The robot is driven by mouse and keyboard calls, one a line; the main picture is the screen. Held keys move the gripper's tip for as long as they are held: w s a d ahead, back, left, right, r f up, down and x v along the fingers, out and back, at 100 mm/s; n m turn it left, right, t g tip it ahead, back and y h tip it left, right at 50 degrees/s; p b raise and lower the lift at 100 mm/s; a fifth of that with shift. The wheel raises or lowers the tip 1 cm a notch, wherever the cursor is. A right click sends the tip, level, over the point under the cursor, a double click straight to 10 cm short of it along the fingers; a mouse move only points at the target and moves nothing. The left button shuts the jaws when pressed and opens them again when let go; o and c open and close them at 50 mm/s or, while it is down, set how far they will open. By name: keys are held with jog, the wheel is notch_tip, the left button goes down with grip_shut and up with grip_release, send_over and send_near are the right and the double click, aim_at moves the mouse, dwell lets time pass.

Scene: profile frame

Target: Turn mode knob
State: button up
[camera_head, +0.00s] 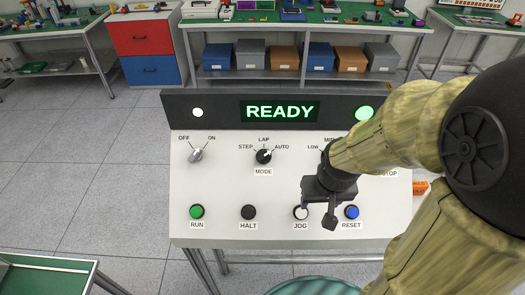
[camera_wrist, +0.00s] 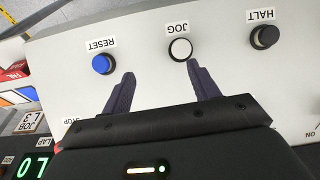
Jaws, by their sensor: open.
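The mode knob (camera_head: 264,156) is a black round knob with a light mark, left of my arm on the white sloped panel (camera_head: 225,178). STEP, LAP and AUTO are printed around it. Its mark seems to point to the upper right, towards AUTO, but it is small. My gripper (camera_head: 318,213) is open and empty, over the panel's lower right near the JOG button (camera_head: 301,212) and the RESET button (camera_head: 352,212), right of and below the knob. In the wrist view the fingers (camera_wrist: 160,70) are spread, and the mode knob is not visible.
A silver OFF/ON switch (camera_head: 196,154) is left of the knob. The green RUN button (camera_head: 197,211) and black HALT button (camera_head: 248,212) are below. The dark display bar (camera_head: 220,110) reads READY. My arm hides another control at the panel's right. The panel between HALT and the knob is clear.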

jog(key=w+a+r+n+g+h+p, duration=0.1)
jog(key=w+a+r+n+p, duration=0.2)
jog(key=w+a+r+p, duration=0.5)
notch_tip(320, 180, up, 12)
jog(key=n+h+p, duration=0.2)
jog(key=h+p, duration=0.1)
jog(key=p, duration=0.3)
send_over(262, 154)
jog(key=s+a, duration=0.3)
jog(key=a, duration=0.3)
jog(key=shift+w+b, duration=0.1)
jog(key=shift+b, duration=0.3)
jog(key=shift+f, duration=0.1)
jog(key=p+x, duration=0.2)
jog(key=x, duration=0.6)
jog(key=p+x, duration=0.2)
jog(key=x, duration=0.7)
jog(key=shift+w+f, duration=0.2)
jog(key=shift+w, duration=0.05)
jog(key=c, duration=1)
